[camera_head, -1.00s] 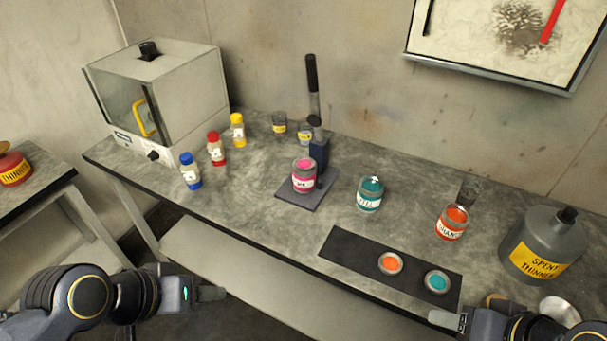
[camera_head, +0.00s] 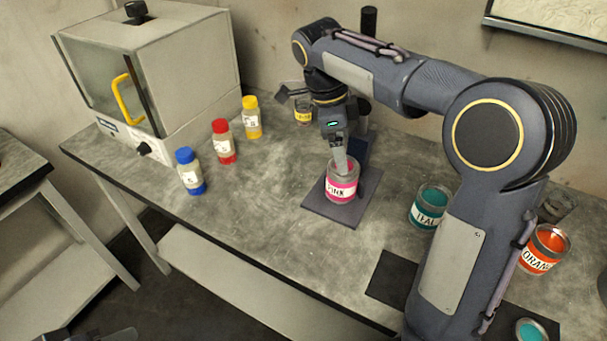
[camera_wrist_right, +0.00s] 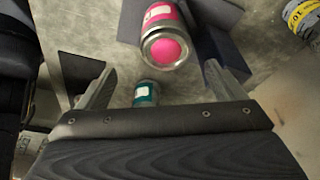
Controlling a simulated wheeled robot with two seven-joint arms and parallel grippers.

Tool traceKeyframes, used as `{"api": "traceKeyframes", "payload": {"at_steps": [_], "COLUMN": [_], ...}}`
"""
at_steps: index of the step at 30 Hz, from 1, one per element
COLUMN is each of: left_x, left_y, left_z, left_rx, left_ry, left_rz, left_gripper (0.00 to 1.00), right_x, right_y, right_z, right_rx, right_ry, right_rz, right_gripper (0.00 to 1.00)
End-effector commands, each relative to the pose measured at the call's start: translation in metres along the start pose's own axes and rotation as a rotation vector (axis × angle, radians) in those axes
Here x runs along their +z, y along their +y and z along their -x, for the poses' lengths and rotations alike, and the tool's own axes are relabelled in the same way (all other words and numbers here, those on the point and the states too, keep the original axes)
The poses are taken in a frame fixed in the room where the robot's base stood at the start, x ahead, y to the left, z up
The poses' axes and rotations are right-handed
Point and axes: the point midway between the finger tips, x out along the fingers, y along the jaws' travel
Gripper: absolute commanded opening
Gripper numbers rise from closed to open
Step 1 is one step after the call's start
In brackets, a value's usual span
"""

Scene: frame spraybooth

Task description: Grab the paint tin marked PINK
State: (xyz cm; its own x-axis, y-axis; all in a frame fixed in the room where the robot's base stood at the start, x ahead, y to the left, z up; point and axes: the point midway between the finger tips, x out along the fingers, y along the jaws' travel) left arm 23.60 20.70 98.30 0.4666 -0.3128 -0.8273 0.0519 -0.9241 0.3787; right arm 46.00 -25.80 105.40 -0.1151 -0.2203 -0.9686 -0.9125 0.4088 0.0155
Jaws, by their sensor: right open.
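The PINK paint tin (camera_head: 342,188), with a pink label band, stands upright on a dark square base plate (camera_head: 316,207) in the head view. My right gripper (camera_head: 340,158) is just above the tin, pointing down, and a finger overlaps the tin's top in the picture. In the right wrist view the tin (camera_wrist_right: 160,22) shows its round pink top ahead of and between the spread fingers (camera_wrist_right: 162,80), not gripped. The right gripper is open and empty. Only a small dark part of my left gripper (camera_head: 118,335) shows at the bottom edge; its jaws are unclear.
A dark upright post (camera_head: 354,160) rises behind the tin. A TEAL tin (camera_head: 429,208) and an ORANGE tin (camera_head: 543,250) stand to the right. Blue (camera_head: 190,172), red (camera_head: 223,142) and yellow (camera_head: 251,118) capped bottles stand left, beside a glass-fronted booth (camera_head: 150,75).

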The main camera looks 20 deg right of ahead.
Motion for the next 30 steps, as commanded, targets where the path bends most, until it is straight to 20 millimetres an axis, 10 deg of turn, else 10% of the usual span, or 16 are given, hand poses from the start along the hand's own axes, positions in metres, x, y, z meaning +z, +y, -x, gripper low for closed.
{"api": "traceKeyframes", "payload": {"at_steps": [21, 30], "left_x": [0.002, 0.002], "left_y": [-0.002, -0.002], "left_z": [-0.004, -0.004], "left_rx": [0.000, 0.000], "left_ry": [0.000, 0.000], "left_rz": [0.000, 0.000], "left_gripper": [0.45, 0.45], "right_x": [-0.001, -0.001], "right_y": [-0.004, -0.004], "right_z": [-0.076, -0.079], "right_rx": [0.002, 0.000], "right_ry": [0.022, 0.021], "right_rz": [-0.053, -0.052], "right_gripper": [0.90, 0.87]}}
